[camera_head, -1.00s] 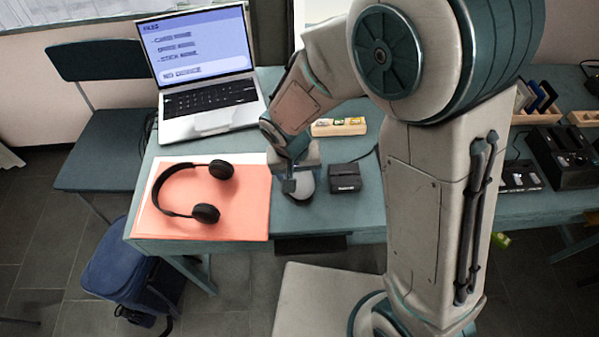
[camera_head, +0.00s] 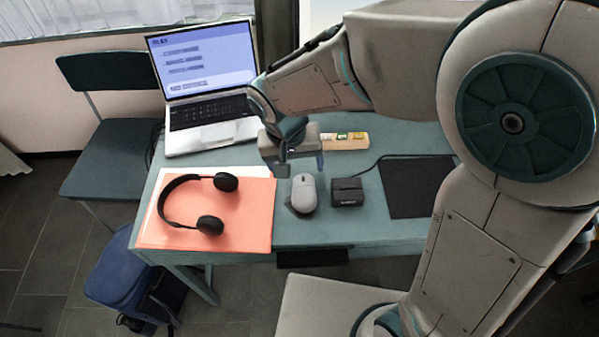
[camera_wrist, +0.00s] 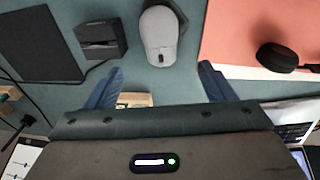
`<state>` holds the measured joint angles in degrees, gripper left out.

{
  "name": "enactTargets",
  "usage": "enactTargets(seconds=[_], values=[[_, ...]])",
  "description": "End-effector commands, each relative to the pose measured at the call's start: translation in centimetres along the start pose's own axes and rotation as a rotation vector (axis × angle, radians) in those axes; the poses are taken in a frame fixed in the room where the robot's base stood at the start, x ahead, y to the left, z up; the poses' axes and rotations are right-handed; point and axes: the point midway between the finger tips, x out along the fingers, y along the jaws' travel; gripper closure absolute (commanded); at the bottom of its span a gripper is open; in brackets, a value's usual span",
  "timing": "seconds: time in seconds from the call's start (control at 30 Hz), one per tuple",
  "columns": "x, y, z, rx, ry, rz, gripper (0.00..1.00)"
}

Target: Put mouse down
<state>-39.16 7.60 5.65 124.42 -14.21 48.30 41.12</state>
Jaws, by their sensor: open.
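A light grey mouse (camera_head: 304,193) lies on the teal table (camera_head: 330,232), between the orange folder and a small black box. It also shows at the top middle of the wrist view (camera_wrist: 159,36), beyond my fingertips. My gripper (camera_head: 304,166) is just behind the mouse, on its laptop side, in the head view. In the wrist view my gripper's two blue fingers (camera_wrist: 160,70) are spread wide with nothing between them. The mouse is apart from both fingers.
Black headphones (camera_head: 210,222) lie on the orange folder (camera_head: 255,215) at left. A small black box (camera_head: 347,191) with a cable stands right of the mouse. A black mat (camera_head: 405,190) lies farther right. An open laptop (camera_head: 205,90) and a wooden tray (camera_head: 350,142) are at the back.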

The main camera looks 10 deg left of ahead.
Motion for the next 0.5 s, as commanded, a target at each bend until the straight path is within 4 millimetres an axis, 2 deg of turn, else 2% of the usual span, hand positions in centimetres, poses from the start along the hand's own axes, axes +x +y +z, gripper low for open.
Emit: enactTargets(seconds=[0.13, 0.37, 0.47, 0.5], values=[[-1.1, 0.0, 0.0, 0.000, -0.001, -0.001, 0.24], [-1.4, 0.4, 0.0, 0.005, -0.001, -0.001, 0.24], [-1.9, 2.5, 0.0, 0.027, 0.002, -0.008, 0.24], [-2.2, 3.9, 0.1, 0.041, 0.003, -0.013, 0.24]])
